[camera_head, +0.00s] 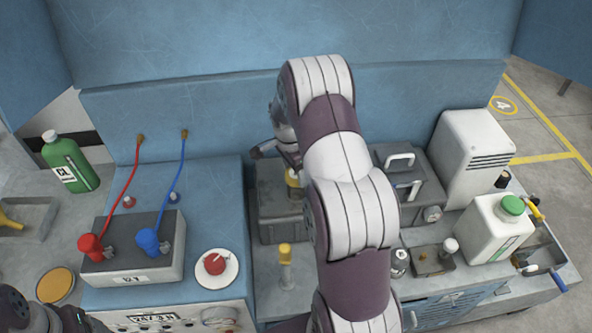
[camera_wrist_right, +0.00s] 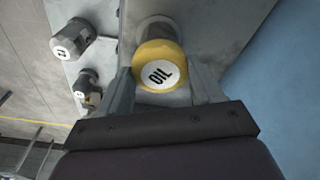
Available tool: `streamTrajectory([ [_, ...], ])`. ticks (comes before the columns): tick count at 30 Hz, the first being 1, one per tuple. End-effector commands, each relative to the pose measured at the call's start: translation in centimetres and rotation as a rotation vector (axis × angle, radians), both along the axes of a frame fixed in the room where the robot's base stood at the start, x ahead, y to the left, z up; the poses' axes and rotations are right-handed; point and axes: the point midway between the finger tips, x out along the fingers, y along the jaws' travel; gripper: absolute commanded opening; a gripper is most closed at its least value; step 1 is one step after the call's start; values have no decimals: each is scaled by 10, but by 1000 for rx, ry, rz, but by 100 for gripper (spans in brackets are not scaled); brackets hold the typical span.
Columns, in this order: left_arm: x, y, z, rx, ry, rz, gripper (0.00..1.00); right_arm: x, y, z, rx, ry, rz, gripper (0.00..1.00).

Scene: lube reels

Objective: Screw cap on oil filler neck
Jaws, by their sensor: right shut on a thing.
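The yellow cap (camera_wrist_right: 160,68) with a white OIL label sits between the two fingers of my right gripper (camera_wrist_right: 163,88) in the right wrist view, and the gripper is shut on it. A grey metal neck (camera_wrist_right: 155,28) shows directly behind the cap; I cannot tell how far the cap is seated on it. In the head view the yellow cap (camera_head: 292,180) shows at the grey block (camera_head: 280,222), partly hidden by my right arm. A dark part of my left arm shows at the bottom left corner; its fingers are not visible.
A grey box (camera_head: 132,262) with red and blue leads stands left. A red knob (camera_head: 215,264) lies on a white disc. A yellow-topped post (camera_head: 285,256) stands in front of the block. A white green-capped jug (camera_head: 495,230) stands right. The blue wall (camera_head: 200,110) rises behind.

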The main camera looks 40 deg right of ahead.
Motion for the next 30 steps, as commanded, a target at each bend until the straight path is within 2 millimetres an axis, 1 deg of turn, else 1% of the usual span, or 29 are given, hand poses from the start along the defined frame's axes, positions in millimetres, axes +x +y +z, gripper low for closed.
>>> streamTrajectory([
  [3,0,0,-5,0,0,0,74,0,0,-1,0,-2,-96,36],
  [8,0,0,-3,0,0,0,74,0,0,0,0,-2,-114,36],
  [9,0,0,-3,0,0,0,74,0,0,0,0,-2,-113,72],
  [11,0,0,-3,0,-1,0,74,0,0,0,0,-1,-113,91],
  [12,0,0,-3,0,-1,0,74,0,0,0,0,0,-112,95],
  [17,0,0,-3,0,0,0,74,0,0,0,0,0,-112,95],
  [19,0,0,-3,0,0,0,74,0,0,0,0,-1,-111,100],
  [25,0,0,-3,0,0,0,74,0,0,1,0,-1,-111,100],
  [28,0,0,1,0,0,0,74,0,0,6,0,-1,-111,100],
  [30,0,0,6,0,0,0,74,0,0,12,0,-1,-111,100],
])
